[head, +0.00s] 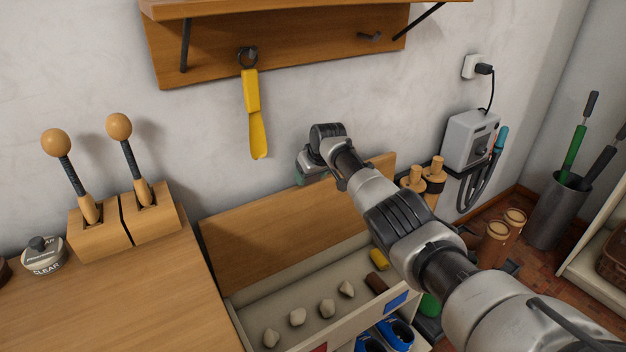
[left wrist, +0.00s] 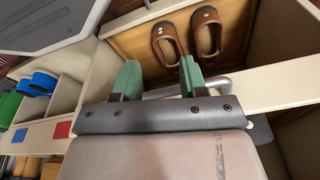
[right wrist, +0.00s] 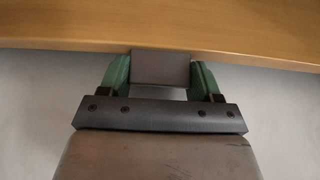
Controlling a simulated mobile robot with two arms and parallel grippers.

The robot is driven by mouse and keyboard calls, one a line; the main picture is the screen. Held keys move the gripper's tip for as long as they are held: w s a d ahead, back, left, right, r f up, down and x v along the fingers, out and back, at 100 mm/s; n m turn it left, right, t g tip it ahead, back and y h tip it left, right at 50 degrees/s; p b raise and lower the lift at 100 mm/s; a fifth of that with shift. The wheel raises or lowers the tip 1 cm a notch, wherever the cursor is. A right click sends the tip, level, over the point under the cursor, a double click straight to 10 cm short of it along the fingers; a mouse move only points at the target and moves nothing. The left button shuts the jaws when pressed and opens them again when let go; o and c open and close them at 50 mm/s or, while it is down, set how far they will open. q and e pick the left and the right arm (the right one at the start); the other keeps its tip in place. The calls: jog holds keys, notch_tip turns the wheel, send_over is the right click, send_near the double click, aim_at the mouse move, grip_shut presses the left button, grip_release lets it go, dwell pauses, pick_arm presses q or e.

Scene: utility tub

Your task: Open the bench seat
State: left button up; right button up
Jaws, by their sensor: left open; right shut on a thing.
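The bench seat (head: 270,240) is a wooden lid that stands raised and steeply tilted near the wall, above an open cream compartment (head: 345,325). My right gripper (head: 312,172) is at the lid's upper edge, partly hidden behind its own arm. In the right wrist view its green fingers are shut on a dark tab (right wrist: 160,68) at the edge of the wooden board (right wrist: 60,28). My left gripper (left wrist: 154,82) is open; its fingers are apart over a cream rail (left wrist: 270,92) with a metal bar handle. It is outside the head view.
Several pale lumps (head: 297,317) and a yellow piece (head: 378,258) lie in the compartment. Two levers (head: 125,150) stand on the left wooden top. A shelf (head: 280,45) with a yellow hanging strap (head: 252,115) is above. Brown shoes (left wrist: 208,37) sit in a lower bay.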

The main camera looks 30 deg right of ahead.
pick_arm(q)
jog(key=shift+w+r, duration=0.3)
jog(key=shift+r, duration=0.2)
pick_arm(e)
jog(key=shift+w+r, duration=0.15)
jog(key=shift+w, duration=0.05)
jog(key=o, duration=1.3)
jog(key=shift+a, duration=0.1)
jog(key=p+v, duration=0.2)
jog(key=v, duration=0.1)
jog(key=shift+s+r, duration=0.15)
jog(key=shift+r, duration=0.1)
pick_arm(q)
jog(key=s+a+f+p, duration=0.1)
jog(key=s+f, duration=0.7)
jog(key=shift+g, duration=0.3)
pick_arm(e)
jog(key=v, duration=0.7)
